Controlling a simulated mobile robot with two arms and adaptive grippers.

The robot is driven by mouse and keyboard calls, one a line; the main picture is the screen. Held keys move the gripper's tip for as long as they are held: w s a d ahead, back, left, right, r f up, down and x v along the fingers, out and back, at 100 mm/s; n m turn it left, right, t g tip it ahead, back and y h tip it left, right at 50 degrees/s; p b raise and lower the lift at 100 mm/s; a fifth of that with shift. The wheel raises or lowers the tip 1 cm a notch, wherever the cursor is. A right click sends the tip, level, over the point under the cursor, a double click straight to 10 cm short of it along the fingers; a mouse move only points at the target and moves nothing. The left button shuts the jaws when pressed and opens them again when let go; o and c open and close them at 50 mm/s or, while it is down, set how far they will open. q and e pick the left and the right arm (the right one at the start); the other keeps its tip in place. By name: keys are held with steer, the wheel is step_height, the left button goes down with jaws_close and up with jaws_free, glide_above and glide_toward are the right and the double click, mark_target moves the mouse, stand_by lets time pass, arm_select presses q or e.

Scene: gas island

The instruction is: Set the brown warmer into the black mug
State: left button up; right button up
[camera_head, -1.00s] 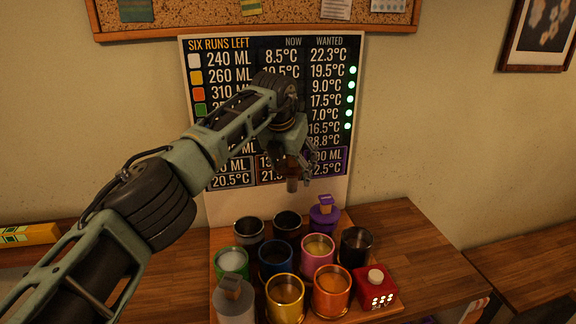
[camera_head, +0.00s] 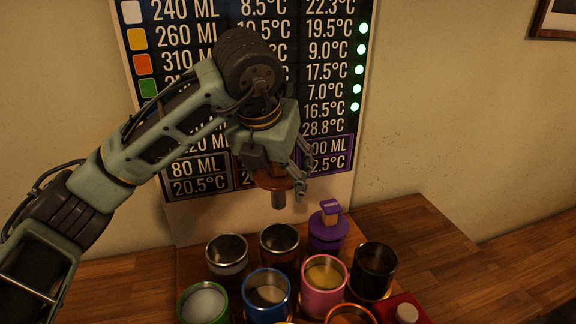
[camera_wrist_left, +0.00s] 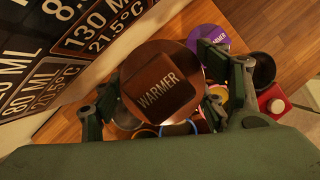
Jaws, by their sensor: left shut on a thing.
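The brown warmer (camera_head: 274,181) is a round brown disc with a grey stem pointing down. In the left wrist view its top (camera_wrist_left: 160,92) reads WARMER. My left gripper (camera_head: 290,172) is shut on it and holds it in the air above the back row of mugs. The gripper's fingers (camera_wrist_left: 165,105) are on both sides of the disc in the wrist view. The black mug (camera_head: 375,270) stands upright at the right of the group, lower and to the right of the warmer. A dark mug at the right of the wrist view (camera_wrist_left: 263,70) appears to be it. My right gripper is not in view.
Grey (camera_head: 227,255), brown-dark (camera_head: 280,249), blue (camera_head: 267,292), pink (camera_head: 323,290) and green (camera_head: 203,304) mugs crowd the board. A chart board (camera_head: 335,190) rises behind.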

arm_select(q)
steer(key=shift+s, duration=0.2)
steer(key=s+d+m+g+h+p, duration=0.25)
steer(key=d+m+p, duration=0.3)
steer(key=d, duration=0.45)
steer(key=s+d+m+g+h+p, duration=0.1)
steer(key=s+d+m+p, duration=0.25)
steer(key=d+m, duration=0.4)
step_height(320, 180, down, 7)
steer(key=d+n+b, duration=0.1)
steer(key=d+b, duration=0.1)
steer(key=b, duration=0.4)
steer(key=shift+w+d+n, duration=0.15)
steer(key=shift+w+n, duration=0.15)
steer(key=shift+w, duration=0.15)
steer(key=shift+r+t, duration=0.1)
steer(key=shift+t, duration=0.15)
